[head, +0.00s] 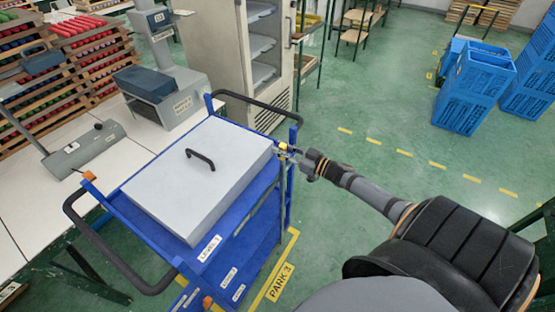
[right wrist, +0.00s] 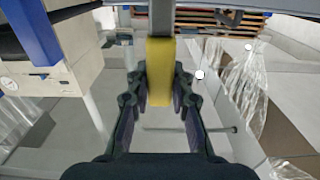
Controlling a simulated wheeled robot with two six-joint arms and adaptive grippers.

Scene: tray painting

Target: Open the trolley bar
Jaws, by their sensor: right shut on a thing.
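The blue trolley (head: 225,245) stands in the centre of the head view, with a grey lidded box on top. My right gripper (head: 284,150) reaches in from the right to its right edge. A small yellow piece (head: 283,146) shows there at the fingertips. In the right wrist view, my right gripper (right wrist: 160,95) is shut on this yellow piece (right wrist: 160,72), which sits between the two fingers below a grey bar (right wrist: 161,18). The trolley bar's full length is hard to make out. My left gripper is not in view.
The grey box (head: 200,175) has a black handle. A white table (head: 30,210) with machines stands left of the trolley. A tall cabinet (head: 215,55) is behind it. Blue crates (head: 468,85) stand at the far right. Green floor (head: 400,130) between is free.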

